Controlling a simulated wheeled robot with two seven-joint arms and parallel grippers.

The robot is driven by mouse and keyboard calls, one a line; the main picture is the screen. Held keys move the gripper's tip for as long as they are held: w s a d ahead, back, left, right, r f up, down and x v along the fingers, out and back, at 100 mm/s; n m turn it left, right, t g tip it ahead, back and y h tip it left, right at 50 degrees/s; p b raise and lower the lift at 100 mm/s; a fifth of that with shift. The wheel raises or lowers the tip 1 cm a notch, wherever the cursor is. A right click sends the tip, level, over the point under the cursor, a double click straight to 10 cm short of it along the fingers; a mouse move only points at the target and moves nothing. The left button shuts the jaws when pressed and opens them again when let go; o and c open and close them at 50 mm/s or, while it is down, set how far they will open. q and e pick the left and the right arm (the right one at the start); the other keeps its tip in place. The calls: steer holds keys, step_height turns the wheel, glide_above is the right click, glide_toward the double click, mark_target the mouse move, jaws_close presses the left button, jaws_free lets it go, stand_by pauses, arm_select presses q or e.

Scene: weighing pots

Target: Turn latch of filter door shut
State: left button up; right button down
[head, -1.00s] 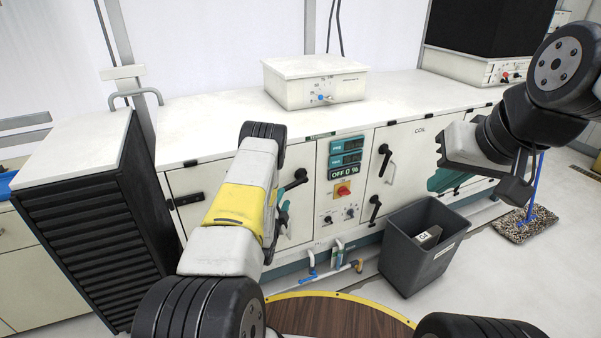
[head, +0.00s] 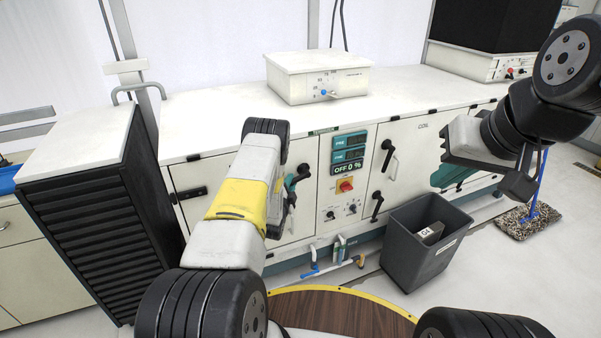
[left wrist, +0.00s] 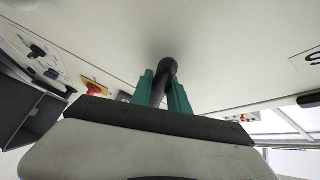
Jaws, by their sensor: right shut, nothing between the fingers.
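The filter door is a white cabinet door (head: 188,178) left of the control panel in the head view. Its black latch handle (head: 302,171) is at the door's right side, partly hidden behind my left gripper (head: 290,187). In the left wrist view the black latch handle (left wrist: 167,68) stands between the two green fingers of my left gripper (left wrist: 163,95), one on each side. I cannot tell whether the fingers press on it. My right gripper (head: 452,178) is at the right, shut and empty, away from the latch.
A grey bin (head: 410,255) with a small box in it stands on the floor in front of the cabinet. The control panel (head: 345,185) is right of the latch. A black slatted unit (head: 95,230) stands at the left. A mop (head: 528,220) is at the right.

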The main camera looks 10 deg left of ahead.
arm_select(q)
jaws_close()
stand_by(1.3)
